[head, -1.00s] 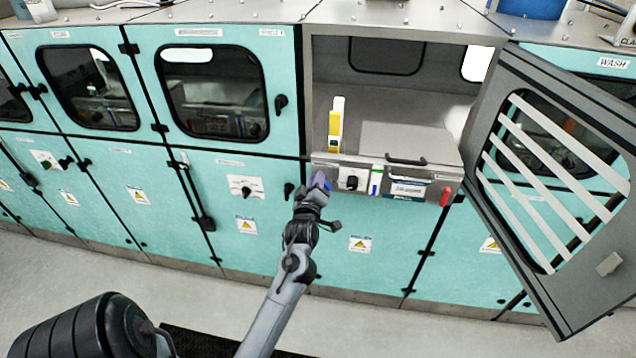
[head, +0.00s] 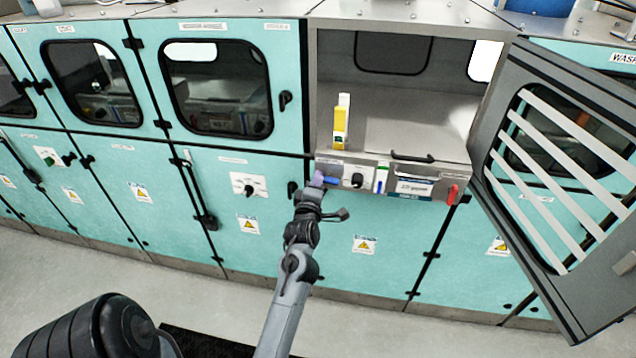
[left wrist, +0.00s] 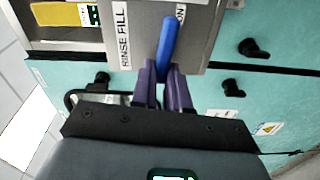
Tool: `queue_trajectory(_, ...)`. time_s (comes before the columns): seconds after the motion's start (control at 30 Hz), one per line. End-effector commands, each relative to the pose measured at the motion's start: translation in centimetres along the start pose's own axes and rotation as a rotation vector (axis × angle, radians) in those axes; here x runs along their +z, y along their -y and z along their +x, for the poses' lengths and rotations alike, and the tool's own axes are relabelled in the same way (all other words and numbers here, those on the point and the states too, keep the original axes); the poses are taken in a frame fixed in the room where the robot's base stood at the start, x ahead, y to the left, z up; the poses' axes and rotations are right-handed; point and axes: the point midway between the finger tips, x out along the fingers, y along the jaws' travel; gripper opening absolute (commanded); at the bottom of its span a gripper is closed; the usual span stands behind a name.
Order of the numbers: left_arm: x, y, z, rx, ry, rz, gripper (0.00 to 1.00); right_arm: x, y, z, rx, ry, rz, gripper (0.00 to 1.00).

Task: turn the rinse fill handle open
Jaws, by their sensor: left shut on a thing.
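The rinse fill handle is a blue lever (left wrist: 168,48) on a grey panel marked RINSE FILL, with an ON label partly hidden beside it, in the left wrist view. In the head view the blue lever (head: 331,182) shows small at the left end of the control panel. My left gripper (left wrist: 164,88) has purple fingers on either side of the lever's near end and is shut on it. In the head view this gripper (head: 318,179) is at the panel's left end and partly covers the lever's mount. My right gripper is not in view.
The panel also carries a black knob (head: 357,180) and a red handle (head: 452,194). A yellow and white block (head: 341,125) stands on the shelf above. A grey barred door (head: 560,190) hangs open at the right.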

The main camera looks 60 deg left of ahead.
Motion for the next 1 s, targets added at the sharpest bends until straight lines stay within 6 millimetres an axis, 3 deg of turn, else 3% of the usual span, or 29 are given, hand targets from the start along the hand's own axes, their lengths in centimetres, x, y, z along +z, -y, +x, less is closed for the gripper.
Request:
queue_trajectory(0.4, -0.02, 0.01, 0.0, 0.0, -0.001, -0.007, 0.0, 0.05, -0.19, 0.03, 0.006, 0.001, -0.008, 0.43)
queue_trajectory(0.43, -0.02, 0.01, 0.0, 0.0, -0.001, -0.007, 0.16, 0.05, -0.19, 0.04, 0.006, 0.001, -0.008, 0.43)
queue_trajectory(0.6, -0.01, 0.01, 0.0, 0.0, 0.0, -0.007, 0.4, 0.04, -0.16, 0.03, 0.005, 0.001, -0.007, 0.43)
queue_trajectory(1.0, -0.02, -0.16, 0.01, 0.0, 0.0, 0.023, 0.4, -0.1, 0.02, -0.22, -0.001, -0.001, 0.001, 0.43)
